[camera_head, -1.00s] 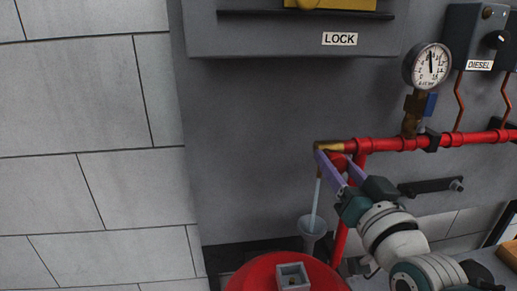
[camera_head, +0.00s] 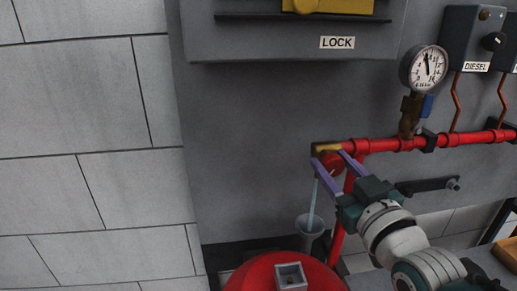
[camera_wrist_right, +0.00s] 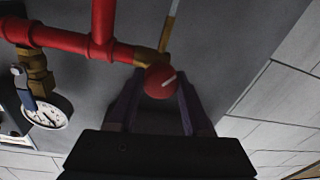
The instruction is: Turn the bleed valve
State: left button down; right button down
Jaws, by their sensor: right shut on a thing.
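The bleed valve's round red knob (camera_head: 333,163) sits at the left end of the red pipe, by a brass outlet (camera_head: 326,147). In the wrist view the knob (camera_wrist_right: 160,82) has a white mark and lies between the two fingers. My right gripper (camera_head: 329,158) is shut on the knob, one finger on each side; it also shows in the wrist view (camera_wrist_right: 160,98). A pale stream (camera_head: 312,200) runs down from the outlet into a grey funnel-like cup (camera_head: 310,225). My left gripper is not in view.
A pressure gauge (camera_head: 428,66) stands above the red pipe (camera_head: 393,144). A grey cabinet labelled LOCK (camera_head: 270,42) is above. A black bracket (camera_head: 425,186) juts out right of the gripper. A red rounded body (camera_head: 255,272) is below. The tiled wall on the left is clear.

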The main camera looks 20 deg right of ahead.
jog(key=shift+a+r, duration=0.1)
jog(key=shift+r, duration=0.05)
jog(key=shift+c, duration=1.8)
grip_release()
jog(key=s+a, duration=0.1)
jog(key=s, duration=0.8)
jog(key=shift+s+a+f, duration=0.2)
jog(key=shift+s+f, duration=0.2)
